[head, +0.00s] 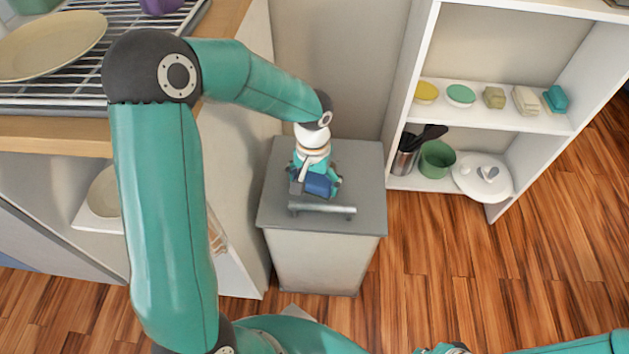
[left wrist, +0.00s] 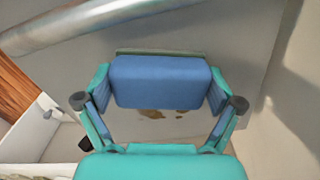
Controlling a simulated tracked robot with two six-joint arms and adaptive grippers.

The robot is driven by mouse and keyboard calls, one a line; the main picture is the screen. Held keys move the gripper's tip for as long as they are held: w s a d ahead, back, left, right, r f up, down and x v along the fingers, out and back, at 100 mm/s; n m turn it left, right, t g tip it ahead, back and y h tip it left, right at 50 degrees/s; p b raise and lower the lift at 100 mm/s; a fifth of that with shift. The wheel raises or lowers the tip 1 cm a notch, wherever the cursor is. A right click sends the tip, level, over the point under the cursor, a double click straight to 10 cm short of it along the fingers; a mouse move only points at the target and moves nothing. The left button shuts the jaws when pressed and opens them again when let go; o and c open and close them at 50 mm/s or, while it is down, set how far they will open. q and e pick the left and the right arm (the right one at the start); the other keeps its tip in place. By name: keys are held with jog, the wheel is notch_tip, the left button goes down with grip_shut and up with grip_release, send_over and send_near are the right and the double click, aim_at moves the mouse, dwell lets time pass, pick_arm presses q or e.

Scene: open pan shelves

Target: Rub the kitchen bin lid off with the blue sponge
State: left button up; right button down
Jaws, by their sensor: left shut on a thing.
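The kitchen bin (head: 322,255) is a pale box with a grey lid (head: 355,165) and a metal bar handle (head: 322,209) along the lid's front. My left gripper (head: 316,180) is over the lid, behind the handle. It is shut on the blue sponge (head: 319,185). In the left wrist view the sponge (left wrist: 160,82) sits between both fingers, with a greenish-grey edge along its far side. A brown stain (left wrist: 152,113) shows on the lid (left wrist: 235,45) beside the sponge. I cannot tell whether the sponge touches the lid. My right gripper is not clearly in view.
A white open shelf (head: 500,118) stands right of the bin, holding soaps, a green pot (head: 437,158), a utensil holder (head: 405,158) and a white lidded pan (head: 482,177). A counter with a dish rack (head: 60,103) is at left. Wooden floor (head: 440,270) is clear in front.

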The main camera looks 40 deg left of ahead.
pick_arm(q)
jog(key=shift+w+a+p, duration=0.3)
jog(key=shift+w+a, duration=0.1)
jog(key=shift+w, duration=0.2)
jog(key=shift+w+a+p, duration=0.25)
jog(key=shift+w+a, duration=0.1)
jog(key=shift+w, duration=0.25)
jog(key=shift+w+a, duration=0.3)
jog(key=shift+w, duration=0.2)
jog(key=shift+w+a+r+p, duration=0.1)
jog(key=shift+w+a+p, duration=0.25)
jog(key=shift+w, duration=0.2)
jog(key=shift+w+a+r+p, duration=0.1)
jog(key=shift+w+a+p, duration=0.2)
jog(key=shift+w, duration=0.2)
jog(key=shift+w+a, duration=0.25)
jog(key=shift+w, duration=0.15)
jog(key=shift+f, duration=0.1)
jog(key=shift+f, duration=0.1)
jog(key=shift+w, duration=0.1)
